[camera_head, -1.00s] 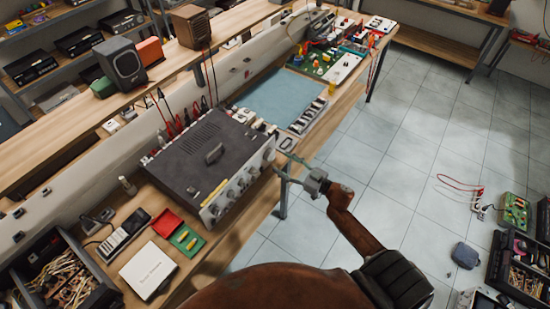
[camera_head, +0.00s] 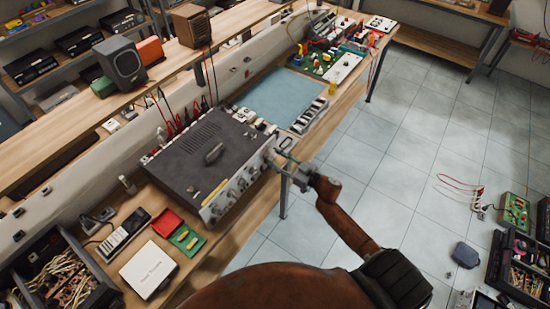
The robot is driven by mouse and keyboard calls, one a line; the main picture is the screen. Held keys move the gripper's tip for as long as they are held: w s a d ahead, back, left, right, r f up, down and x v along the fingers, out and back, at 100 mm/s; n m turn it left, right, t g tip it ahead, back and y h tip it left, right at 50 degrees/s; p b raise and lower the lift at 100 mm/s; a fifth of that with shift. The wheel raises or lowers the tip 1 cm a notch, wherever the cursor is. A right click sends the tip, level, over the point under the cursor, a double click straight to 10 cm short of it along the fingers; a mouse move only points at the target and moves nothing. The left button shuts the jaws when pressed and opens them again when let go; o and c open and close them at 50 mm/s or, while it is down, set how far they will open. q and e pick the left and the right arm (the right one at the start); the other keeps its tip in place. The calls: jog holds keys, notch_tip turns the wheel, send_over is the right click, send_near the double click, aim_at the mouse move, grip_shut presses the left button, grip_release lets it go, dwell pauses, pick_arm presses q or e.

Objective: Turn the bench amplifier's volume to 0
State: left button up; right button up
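The bench amplifier (camera_head: 196,157) is a dark box with a silver front panel (camera_head: 226,198) carrying several knobs, and it sits on the wooden bench. Its front faces the aisle on the right. My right gripper (camera_head: 274,157) is at the far right end of that panel, with its fingers around or just beside the last knob there. The fingers hide most of that knob, so I cannot tell whether they touch it. The dial marking is too small to read. My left gripper is not in view.
A red tray (camera_head: 167,222), a green tray (camera_head: 187,240), a multimeter (camera_head: 124,233) and a white box (camera_head: 149,270) lie nearer. The tiled floor right of the bench is mostly clear.

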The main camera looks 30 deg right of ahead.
jog(key=c, duration=0.6)
jog(key=shift+o, duration=0.2)
jog(key=shift+n, duration=0.4)
jog(key=n, duration=0.2)
jog(key=shift+d+n, duration=0.1)
jog(key=shift+n, duration=0.3)
jog(key=n+b, duration=0.1)
jog(key=n, duration=0.1)
jog(key=shift+n, duration=0.4)
jog(key=n+b, duration=0.1)
jog(key=n, duration=0.3)
jog(key=shift+r+n+b, duration=0.1)
jog(key=shift+n+b, duration=0.8)
jog(key=shift+n, duration=1.3)
